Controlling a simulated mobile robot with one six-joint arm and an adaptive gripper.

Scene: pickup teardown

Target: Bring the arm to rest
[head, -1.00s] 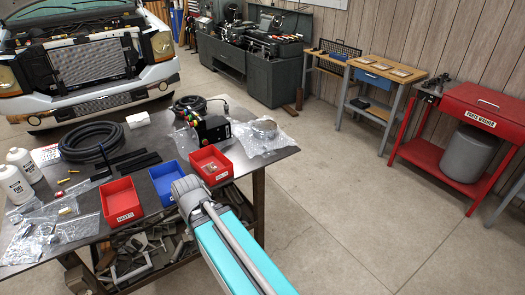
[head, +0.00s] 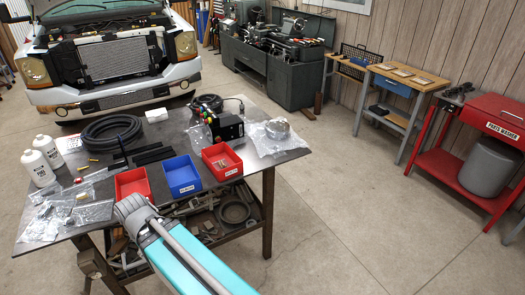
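My arm shows in the head view as a teal link with a grey rounded joint (head: 134,208) at its upper end. It reaches up from the bottom edge in front of the workbench (head: 225,186). The joint overlaps the bench's front edge and the lower part of the left red bin (head: 132,181) in the picture. I cannot tell whether it touches anything. My gripper and its fingers do not show, so what it holds cannot be seen.
On the bench are a blue bin (head: 181,175), a right red bin (head: 221,160), a black hose coil (head: 112,132) and two white bottles (head: 39,168). A truck front (head: 115,60) stands behind. A red parts washer (head: 490,118) is at right. The floor (head: 345,215) between is clear.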

